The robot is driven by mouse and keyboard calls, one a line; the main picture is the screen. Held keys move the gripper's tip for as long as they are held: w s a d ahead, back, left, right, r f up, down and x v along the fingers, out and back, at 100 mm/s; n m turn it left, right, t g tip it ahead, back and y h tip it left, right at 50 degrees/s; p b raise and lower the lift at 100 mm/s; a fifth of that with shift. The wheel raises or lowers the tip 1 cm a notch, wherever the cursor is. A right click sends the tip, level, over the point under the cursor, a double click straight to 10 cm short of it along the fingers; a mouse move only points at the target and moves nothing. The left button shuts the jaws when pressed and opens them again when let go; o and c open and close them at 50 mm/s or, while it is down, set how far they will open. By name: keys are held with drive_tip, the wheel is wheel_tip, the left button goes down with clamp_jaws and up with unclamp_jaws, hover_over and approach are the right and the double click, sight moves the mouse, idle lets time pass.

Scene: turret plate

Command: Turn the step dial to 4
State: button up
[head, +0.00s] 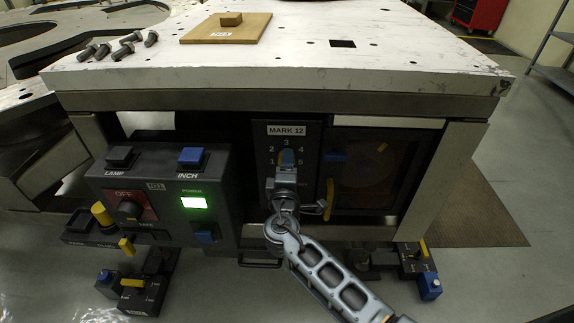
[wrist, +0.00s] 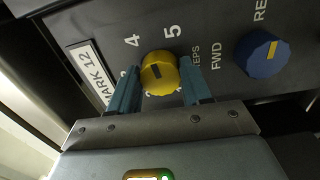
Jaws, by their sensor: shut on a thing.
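The step dial is a round yellow knob (wrist: 160,70) with a dark pointer mark, on a dark panel (wrist: 215,30) in the wrist view. The figures 4 and 5 show above it, with other figures partly hidden. My gripper (wrist: 159,82) has its two blue-grey fingers on either side of the knob and is shut on it. I cannot tell for sure which figure the mark points to. In the head view my gripper (head: 287,161) reaches the panel under the MARK 12 plate (head: 286,130) and hides most of the dial.
A blue FWD/REV knob (wrist: 262,53) sits close to the right of the dial. A control box (head: 158,190) with a lit green display stands left. A yellow handle (head: 329,198) is just right of my gripper. The white plate (head: 290,60) overhangs the panel.

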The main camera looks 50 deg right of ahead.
drive_tip(key=shift+n+p, duration=0.45)
drive_tip(key=shift+n, duration=1.75)
drive_tip(key=o, duration=1.1)
drive_tip(key=shift+c, duration=0.2)
drive_tip(key=shift+a, duration=0.15)
drive_tip(key=v, duration=0.7)
drive_tip(key=shift+s+a, duration=0.2)
drive_tip(key=shift+s, duration=0.1)
